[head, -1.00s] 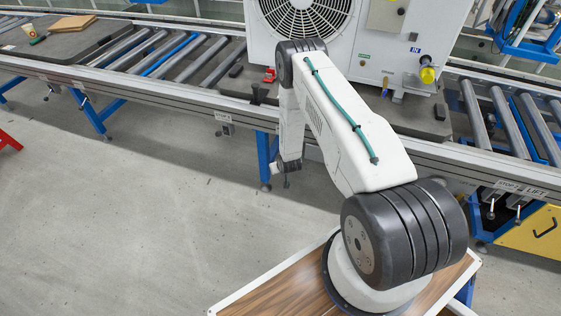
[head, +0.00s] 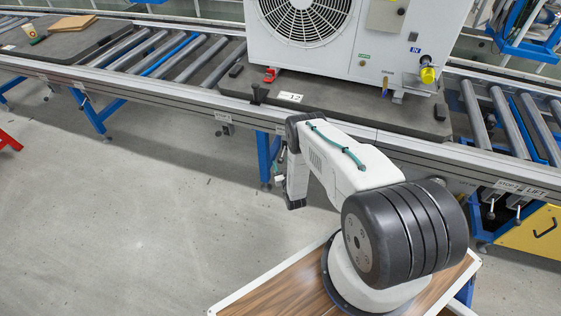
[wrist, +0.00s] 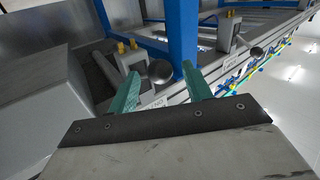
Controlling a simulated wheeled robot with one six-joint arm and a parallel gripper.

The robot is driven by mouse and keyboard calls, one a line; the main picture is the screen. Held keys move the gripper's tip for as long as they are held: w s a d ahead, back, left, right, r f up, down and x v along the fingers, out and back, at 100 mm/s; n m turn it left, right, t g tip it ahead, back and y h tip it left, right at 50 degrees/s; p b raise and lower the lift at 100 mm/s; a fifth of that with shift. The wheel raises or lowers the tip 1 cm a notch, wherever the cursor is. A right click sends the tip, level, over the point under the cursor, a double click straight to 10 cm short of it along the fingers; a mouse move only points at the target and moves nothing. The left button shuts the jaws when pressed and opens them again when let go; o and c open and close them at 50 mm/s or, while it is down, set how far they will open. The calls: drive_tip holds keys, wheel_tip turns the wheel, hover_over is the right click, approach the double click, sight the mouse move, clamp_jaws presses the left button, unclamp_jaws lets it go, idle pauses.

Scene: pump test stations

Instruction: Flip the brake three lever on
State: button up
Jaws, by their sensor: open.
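In the wrist view, my gripper (wrist: 161,74) is open, with its two teal fingers apart. A lever with a round grey knob (wrist: 160,72) shows between the fingertips, beside a bracket with yellow parts; I cannot tell whether it touches them. A second knobbed lever (wrist: 256,52) sits farther right along the same rail. The labels in the wrist view are too small to read, so I cannot tell which lever is brake three. A small lever unit (head: 224,129) sits under a STOP label on the conveyor's front rail.
A blue leg (wrist: 181,40) stands close behind the fingers in the wrist view. In the head view, a white fan unit (head: 345,50) rests on a dark pallet (head: 335,104) on the roller conveyor. More levers (head: 491,212) hang at the right.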

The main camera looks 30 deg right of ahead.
drive_tip(key=shift+x, duration=1.25)
clamp_jaws()
